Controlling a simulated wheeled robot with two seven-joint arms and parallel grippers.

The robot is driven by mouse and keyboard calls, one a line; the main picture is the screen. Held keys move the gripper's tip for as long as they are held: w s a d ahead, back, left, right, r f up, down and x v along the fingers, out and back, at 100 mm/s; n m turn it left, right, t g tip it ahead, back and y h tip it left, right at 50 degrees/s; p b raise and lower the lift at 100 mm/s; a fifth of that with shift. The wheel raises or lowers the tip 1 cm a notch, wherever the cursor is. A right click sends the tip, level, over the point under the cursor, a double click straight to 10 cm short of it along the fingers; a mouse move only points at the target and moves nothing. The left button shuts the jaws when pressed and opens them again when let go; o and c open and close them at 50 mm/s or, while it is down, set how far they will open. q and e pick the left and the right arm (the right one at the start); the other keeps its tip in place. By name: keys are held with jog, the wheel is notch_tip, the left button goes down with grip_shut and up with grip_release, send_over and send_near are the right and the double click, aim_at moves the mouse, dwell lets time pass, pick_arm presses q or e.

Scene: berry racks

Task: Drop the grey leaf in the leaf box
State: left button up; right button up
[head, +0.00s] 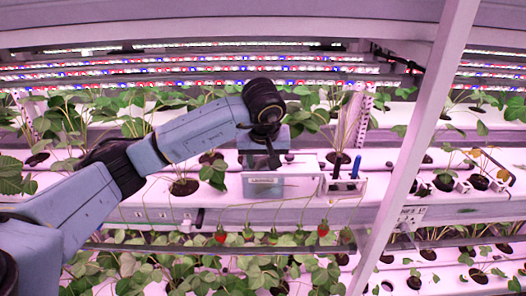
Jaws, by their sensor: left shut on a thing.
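My left arm comes in from the left, and its gripper (270,158) points down over the leaf box (264,188). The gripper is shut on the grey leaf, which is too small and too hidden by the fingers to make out. The fingertips are at about the height of the box's rim in the picture. I cannot tell whether they are inside the box or behind its rim. My right gripper is not in view.
Potted plants line the white gutters (150,202) on both sides. Red berries (322,228) hang below the ledge. A pale slanted post (421,130) crosses the view at right.

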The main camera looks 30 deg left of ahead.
aim_at(263, 157)
pick_arm(q)
jog(key=w+a, duration=0.1)
jog(key=w+f, duration=0.1)
jog(key=w+a+p, duration=0.1)
jog(key=w, duration=0.1)
jog(key=shift+w+a+f, duration=0.1)
jog(key=shift+a+f, duration=0.15)
jog(key=shift+a, duration=0.05)
jog(key=shift+f+b, duration=0.3)
jog(key=shift+f, duration=0.3)
jog(key=o, duration=0.9)
jog(key=shift+o, duration=0.2)
